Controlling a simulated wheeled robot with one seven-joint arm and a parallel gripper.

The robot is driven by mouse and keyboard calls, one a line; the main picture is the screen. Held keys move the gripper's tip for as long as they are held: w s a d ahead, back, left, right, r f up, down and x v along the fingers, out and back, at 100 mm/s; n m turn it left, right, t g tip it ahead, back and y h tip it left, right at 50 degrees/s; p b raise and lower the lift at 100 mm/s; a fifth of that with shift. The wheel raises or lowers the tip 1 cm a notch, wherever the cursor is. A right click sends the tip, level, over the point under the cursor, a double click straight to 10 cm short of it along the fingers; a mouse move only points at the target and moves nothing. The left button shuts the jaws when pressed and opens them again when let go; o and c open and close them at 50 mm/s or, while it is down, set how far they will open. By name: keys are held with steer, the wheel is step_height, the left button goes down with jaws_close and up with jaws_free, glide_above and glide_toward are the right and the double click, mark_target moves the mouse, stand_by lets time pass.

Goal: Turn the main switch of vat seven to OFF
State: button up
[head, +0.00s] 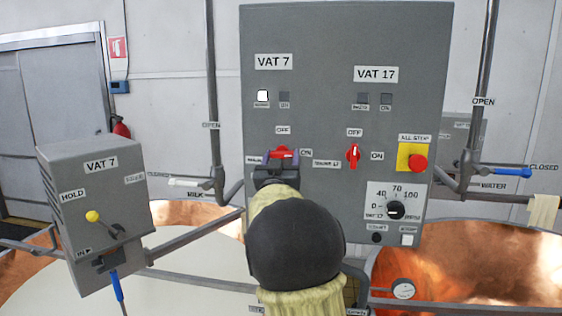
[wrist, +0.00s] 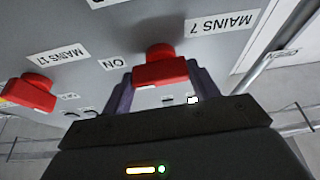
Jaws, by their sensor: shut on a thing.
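The red main switch of vat seven (head: 284,152) is on the grey panel under the VAT 7 label, between an OFF label above and an ON label at its right. Its handle looks level, in line with ON, partly hidden by my gripper. In the wrist view, which is upside down, the red handle (wrist: 160,73) sits between my two fingers beside the MAINS 7 label. My gripper (head: 279,162) is shut on this handle. A white lamp (head: 263,96) is lit under VAT 7; the lamp beside it is dark.
The similar red MAINS 17 switch (head: 353,155) stands upright close at the right, also in the wrist view (wrist: 30,92). Further right are a red all-stop button (head: 417,163) and a dial (head: 396,209). A VAT 7 lever box (head: 95,213) stands left. Copper vats and pipes lie below.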

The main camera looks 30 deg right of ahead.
steer(key=n+y+b, duration=0.1)
steer(key=n+b, duration=0.1)
steer(key=n, duration=0.1)
steer(key=n+t+y+b, duration=0.1)
steer(key=n+y+b, duration=0.1)
steer(key=n, duration=0.2)
steer(key=n+y+b, duration=0.2)
steer(key=n+b, duration=0.1)
steer(key=n, duration=0.1)
steer(key=shift+s+d+r+t, duration=0.1)
steer(key=shift+t, duration=0.3)
steer(key=n+y, duration=0.1)
steer(key=n, duration=0.2)
steer(key=shift+r, duration=0.2)
steer(key=n, duration=0.1)
steer(key=n+y+p, duration=0.1)
steer(key=n, duration=0.1)
steer(key=n+g, duration=0.1)
steer(key=shift+r+y, duration=0.25)
steer(key=shift+y, duration=0.15)
steer(key=shift+n+g+y+p, duration=0.3)
steer(key=shift+n+g+p, duration=0.2)
steer(key=shift+n+p, duration=0.65)
steer(key=shift+f+n+p, duration=0.1)
steer(key=shift+n+p, duration=0.2)
steer(key=shift+n, duration=0.25)
steer(key=o, duration=1)
